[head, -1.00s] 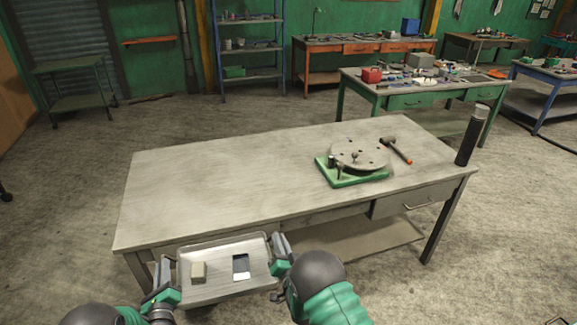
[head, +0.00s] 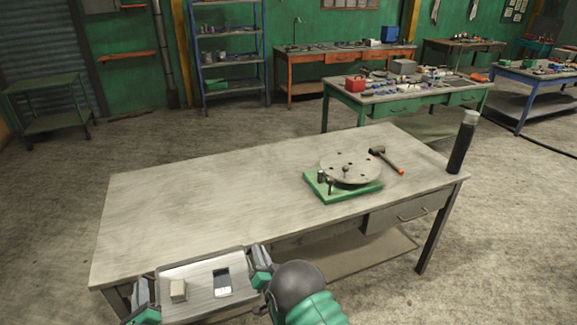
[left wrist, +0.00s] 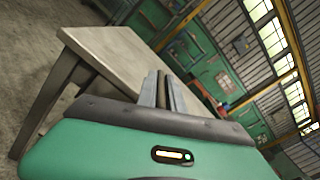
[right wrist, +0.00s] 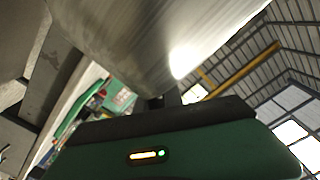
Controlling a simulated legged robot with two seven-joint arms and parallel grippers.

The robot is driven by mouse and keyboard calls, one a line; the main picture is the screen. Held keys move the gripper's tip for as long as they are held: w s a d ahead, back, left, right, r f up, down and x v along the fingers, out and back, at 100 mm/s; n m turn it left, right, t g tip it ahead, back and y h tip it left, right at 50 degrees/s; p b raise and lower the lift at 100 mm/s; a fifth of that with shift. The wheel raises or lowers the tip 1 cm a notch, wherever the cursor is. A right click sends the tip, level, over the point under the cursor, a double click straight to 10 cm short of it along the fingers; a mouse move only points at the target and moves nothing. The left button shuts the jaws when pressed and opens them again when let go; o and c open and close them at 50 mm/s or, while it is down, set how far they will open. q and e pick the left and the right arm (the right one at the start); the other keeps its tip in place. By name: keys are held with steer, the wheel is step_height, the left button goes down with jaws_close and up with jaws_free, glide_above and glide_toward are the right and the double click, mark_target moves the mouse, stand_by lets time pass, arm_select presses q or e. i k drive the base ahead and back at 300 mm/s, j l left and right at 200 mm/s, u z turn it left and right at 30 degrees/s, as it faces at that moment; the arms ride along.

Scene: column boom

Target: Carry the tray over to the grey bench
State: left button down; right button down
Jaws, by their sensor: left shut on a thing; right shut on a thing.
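The metal tray (head: 202,299) is in the low middle of the head view, in front of the near edge of the grey bench (head: 180,200). A small tan block (head: 178,290) and a dark-and-white flat piece (head: 222,283) lie on it. My left gripper (head: 146,292) is shut on the tray's left side. My right gripper (head: 262,262) is shut on its right side. The tray's underside (right wrist: 150,40) fills the top of the right wrist view. The bench corner (left wrist: 100,45) shows in the left wrist view.
The bench's left half is clear. A green-legged table (head: 400,95) stands behind.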

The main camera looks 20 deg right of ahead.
mark_target(194, 218)
steer(key=i, duration=1.25)
